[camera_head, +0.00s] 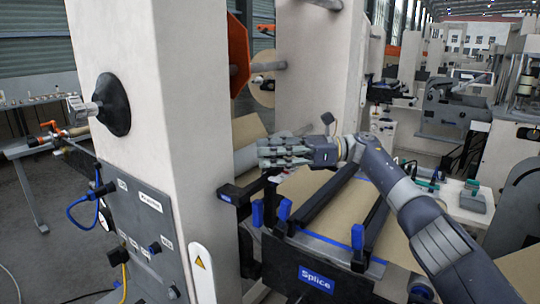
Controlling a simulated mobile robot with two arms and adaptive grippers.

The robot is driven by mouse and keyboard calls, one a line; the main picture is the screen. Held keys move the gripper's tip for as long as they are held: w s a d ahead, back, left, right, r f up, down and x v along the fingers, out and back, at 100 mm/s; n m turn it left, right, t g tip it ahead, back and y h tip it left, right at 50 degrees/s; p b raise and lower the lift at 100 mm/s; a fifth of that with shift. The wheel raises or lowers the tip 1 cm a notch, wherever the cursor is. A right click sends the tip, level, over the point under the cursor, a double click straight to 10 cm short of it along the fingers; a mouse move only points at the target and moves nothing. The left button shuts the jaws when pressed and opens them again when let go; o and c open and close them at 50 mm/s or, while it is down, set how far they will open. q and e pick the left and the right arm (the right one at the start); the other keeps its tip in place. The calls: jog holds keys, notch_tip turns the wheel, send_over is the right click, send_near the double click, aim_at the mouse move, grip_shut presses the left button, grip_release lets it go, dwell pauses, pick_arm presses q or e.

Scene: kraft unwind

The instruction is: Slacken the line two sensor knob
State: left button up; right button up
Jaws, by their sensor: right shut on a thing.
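My right gripper (285,152) is in the middle of the head view, above the left end of the splice table. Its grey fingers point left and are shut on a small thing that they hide. I cannot make out the line two sensor knob itself, nor tell from this view whether it is the thing held. A black bracket bar (243,188) is just below and left of the fingers. My left gripper is not in view.
A white machine column (165,140) with a gauge panel (140,225) and black round knob (112,104) stands at left. The splice table (318,278) has dark bars and blue handles (257,213) below my gripper. Brown paper (315,205) runs under it.

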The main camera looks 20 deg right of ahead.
jog(key=shift+f, duration=0.6)
jog(key=o, duration=1)
jog(key=shift+c, duration=0.2)
jog(key=shift+o, duration=0.7)
jog(key=shift+d+r, duration=0.1)
jog(key=shift+r, duration=0.05)
jog(key=shift+r, duration=0.15)
jog(key=s+d, duration=0.1)
jog(key=d, duration=0.6)
jog(key=shift+d, duration=0.2)
